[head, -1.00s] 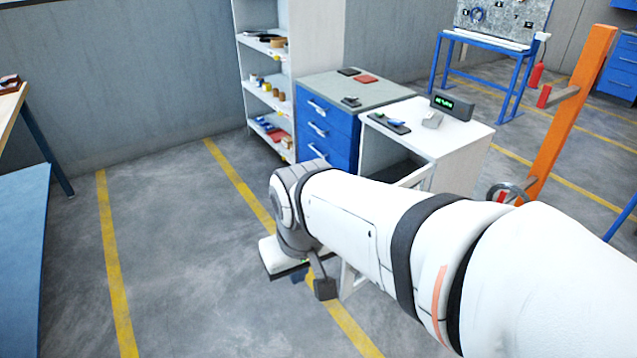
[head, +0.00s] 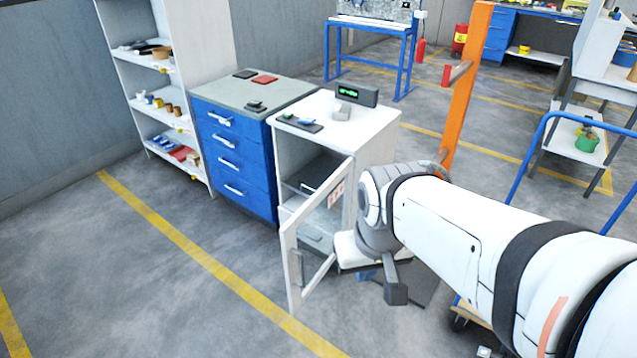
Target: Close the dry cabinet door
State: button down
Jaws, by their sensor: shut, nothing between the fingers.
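The dry cabinet (head: 376,146) is a white cabinet right of the blue drawer unit. Its door (head: 291,262), a white frame with a clear pane, stands wide open. It is hinged at the cabinet's right front edge and swings out toward the lower left. A dark shelf item and a lower drawer show inside. My gripper (head: 366,272) is low at the right of the door, on its outer side, close to it in the picture. I cannot tell whether they touch. Its fingertips are mostly hidden by my wrist; it is shut and holds nothing.
The blue drawer unit (head: 235,158) stands left of the cabinet, with a white shelf (head: 148,105) beyond. A digital display (head: 357,94) and a dark tray sit on the cabinet top. An orange post (head: 467,85) rises at right. Floor (head: 130,270) left of the door is clear.

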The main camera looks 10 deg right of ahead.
aim_at(288, 232)
jog(key=z, duration=0.15)
jog(key=i, duration=1)
jog(key=z, duration=0.3)
jog(key=k, duration=0.6)
jog(key=z, duration=0.35)
